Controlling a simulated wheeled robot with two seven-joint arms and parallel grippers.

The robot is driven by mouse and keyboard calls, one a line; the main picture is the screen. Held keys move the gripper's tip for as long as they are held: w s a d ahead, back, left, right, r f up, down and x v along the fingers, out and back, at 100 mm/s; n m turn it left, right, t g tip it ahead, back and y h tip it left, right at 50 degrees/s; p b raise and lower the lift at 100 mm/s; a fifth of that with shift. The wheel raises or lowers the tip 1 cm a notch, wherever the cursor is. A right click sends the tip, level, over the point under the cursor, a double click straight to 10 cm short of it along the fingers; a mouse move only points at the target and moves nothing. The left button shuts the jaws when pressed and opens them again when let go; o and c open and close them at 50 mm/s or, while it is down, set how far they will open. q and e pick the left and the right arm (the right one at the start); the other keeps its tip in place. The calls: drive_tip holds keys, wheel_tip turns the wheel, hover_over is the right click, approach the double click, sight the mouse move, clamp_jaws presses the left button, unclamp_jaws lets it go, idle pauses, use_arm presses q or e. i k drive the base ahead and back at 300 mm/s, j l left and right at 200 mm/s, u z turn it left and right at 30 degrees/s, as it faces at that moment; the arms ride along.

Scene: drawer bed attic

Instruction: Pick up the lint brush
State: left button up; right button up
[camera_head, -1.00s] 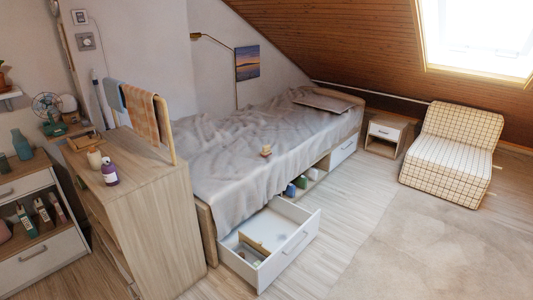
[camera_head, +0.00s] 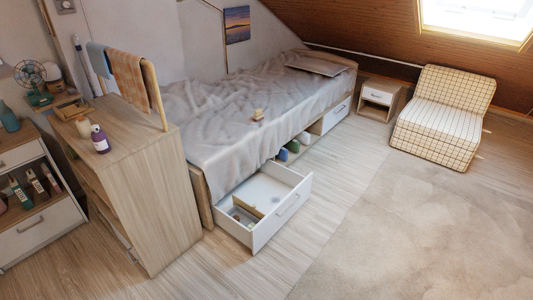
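No object is plainly a lint brush at this size. The open white drawer (camera_head: 281,212) under the bed holds a tan divider or box (camera_head: 247,206) and small dark and reddish items (camera_head: 238,215), too small to name. Neither of my grippers shows.
A wooden dresser (camera_head: 160,180) with a purple bottle (camera_head: 99,138) and a towel rack (camera_head: 128,75) stands left of the bed. A shelf unit (camera_head: 42,222) is at far left. A checked chair (camera_head: 443,115) and nightstand (camera_head: 379,97) stand at the back right. The carpet (camera_head: 420,220) is clear.

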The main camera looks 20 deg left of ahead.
sight(258, 115)
drive_tip(key=i+l+u, duration=0.1)
drive_tip(key=i, duration=0.45)
drive_tip(key=i+l, duration=0.15)
drive_tip(key=i, duration=0.35)
drive_tip(key=i+l+u, duration=0.15)
drive_tip(key=i, duration=0.4)
drive_tip(key=i+l+u, duration=0.1)
drive_tip(key=i+l, duration=0.15)
drive_tip(key=i, duration=0.25)
drive_tip(key=i+l, duration=0.25)
drive_tip(key=i, duration=0.3)
drive_tip(key=i+l+u, duration=0.15)
drive_tip(key=i, duration=0.35)
drive_tip(key=i+l, duration=0.45)
drive_tip(key=i+j+u, duration=0.05)
